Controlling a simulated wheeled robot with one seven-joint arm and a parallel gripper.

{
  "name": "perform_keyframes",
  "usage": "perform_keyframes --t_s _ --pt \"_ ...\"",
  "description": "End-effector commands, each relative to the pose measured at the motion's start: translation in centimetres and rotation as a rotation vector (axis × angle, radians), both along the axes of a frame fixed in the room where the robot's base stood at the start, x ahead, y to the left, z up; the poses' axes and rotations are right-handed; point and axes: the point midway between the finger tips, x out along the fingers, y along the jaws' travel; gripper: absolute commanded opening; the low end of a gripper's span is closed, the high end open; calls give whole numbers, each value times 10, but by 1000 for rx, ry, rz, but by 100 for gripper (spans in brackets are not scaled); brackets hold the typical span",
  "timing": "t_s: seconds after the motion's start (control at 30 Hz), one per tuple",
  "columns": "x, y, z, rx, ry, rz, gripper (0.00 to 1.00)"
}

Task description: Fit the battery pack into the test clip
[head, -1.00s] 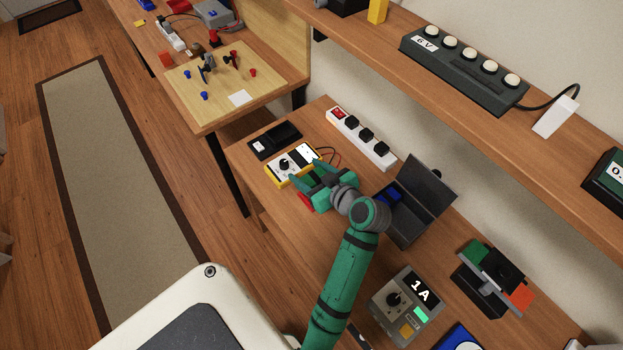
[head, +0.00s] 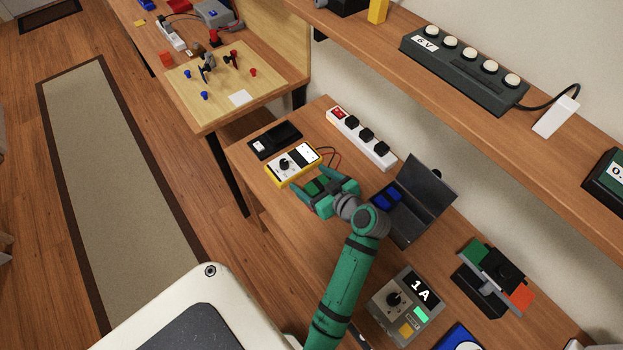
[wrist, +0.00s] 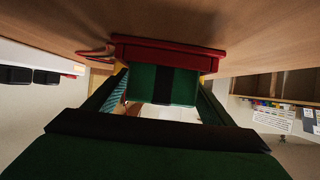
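A green block with a black band, which looks like the battery pack (wrist: 163,86), sits in or on a red tray (wrist: 170,52) resting on the tabletop in the wrist view. In the head view the green block (head: 315,187) shows partly between my fingers. My gripper (head: 324,193) is low over the bench, in front of the yellow multimeter. Its fingers (wrist: 163,95) are spread on either side of the block, and the block's near end reaches between them. A dark stand with green and orange plates (head: 490,278) at the bench's right may be the test clip; I cannot be sure.
The yellow multimeter (head: 293,163) and a power strip (head: 362,138) are behind my gripper. An open black case (head: 420,190) with blue inside stands close to its right. A grey 1A box (head: 405,305) is nearer. A shelf (head: 450,95) overhangs the back.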

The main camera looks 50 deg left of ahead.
Motion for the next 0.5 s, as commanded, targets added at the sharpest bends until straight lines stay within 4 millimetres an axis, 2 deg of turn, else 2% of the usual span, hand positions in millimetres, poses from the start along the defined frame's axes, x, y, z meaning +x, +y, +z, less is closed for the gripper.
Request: perform_keyframes --t_s 0.27,0.37,0.5 --pt "0 0 3 1 -1 0 76" --pt "0 -9 6 -1 -1 -2 76" --pt "-1 -30 17 0 -1 -4 76"
